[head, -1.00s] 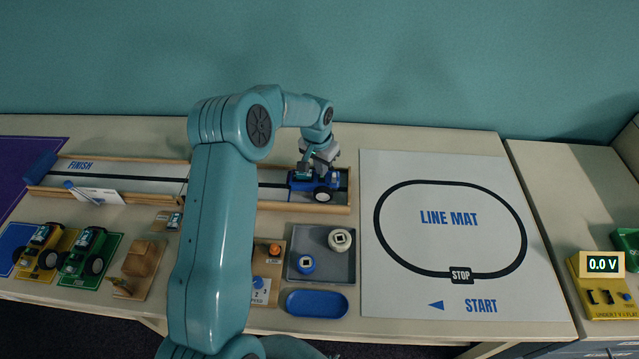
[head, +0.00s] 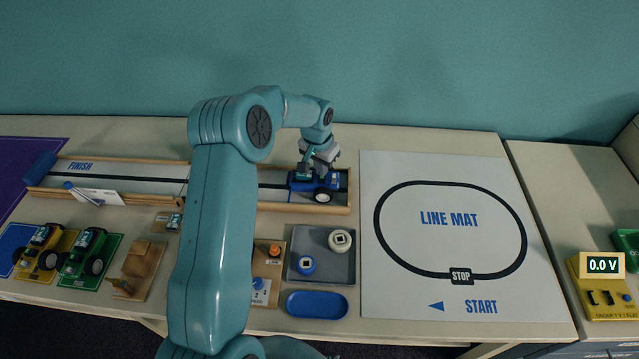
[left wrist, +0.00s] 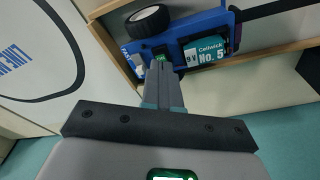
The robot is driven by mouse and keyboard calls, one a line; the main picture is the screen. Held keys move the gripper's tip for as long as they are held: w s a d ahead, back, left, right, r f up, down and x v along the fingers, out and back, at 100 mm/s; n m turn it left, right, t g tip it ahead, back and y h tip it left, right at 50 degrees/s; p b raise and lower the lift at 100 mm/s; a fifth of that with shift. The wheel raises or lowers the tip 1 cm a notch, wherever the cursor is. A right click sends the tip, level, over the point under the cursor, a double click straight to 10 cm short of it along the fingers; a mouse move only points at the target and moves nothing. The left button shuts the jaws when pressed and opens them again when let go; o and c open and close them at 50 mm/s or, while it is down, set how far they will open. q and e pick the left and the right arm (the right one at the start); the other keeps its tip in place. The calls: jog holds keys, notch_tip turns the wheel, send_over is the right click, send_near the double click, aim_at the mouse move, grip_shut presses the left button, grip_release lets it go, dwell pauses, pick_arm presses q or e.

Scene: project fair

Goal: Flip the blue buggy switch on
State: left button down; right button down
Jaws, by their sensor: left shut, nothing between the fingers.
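The blue buggy (head: 328,188) stands at the right end of the wooden-edged track, with a dark wheel with a white hub toward me. My left gripper (head: 309,173) is shut and empty, reaching down over the buggy from behind. In the left wrist view the blue buggy (left wrist: 207,27) carries a teal and white battery marked 9 V and No. 5 (left wrist: 208,50). My right gripper is not in view.
The track (head: 130,183) runs left to FINISH. The line mat (head: 450,235) lies flat to the right. A grey tray (head: 325,277) with two round parts and a blue dish (head: 317,304) are in front. Yellow and green buggies (head: 85,250) stand at left.

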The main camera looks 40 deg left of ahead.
pick_arm(q)
jog(key=shift+f+b, duration=0.7)
jog(key=shift+f, duration=0.2)
dwell(0.9)
jog(key=shift+r+p, duration=2)
jog(key=shift+r, duration=1.6)
jog(key=shift+f, duration=0.1)
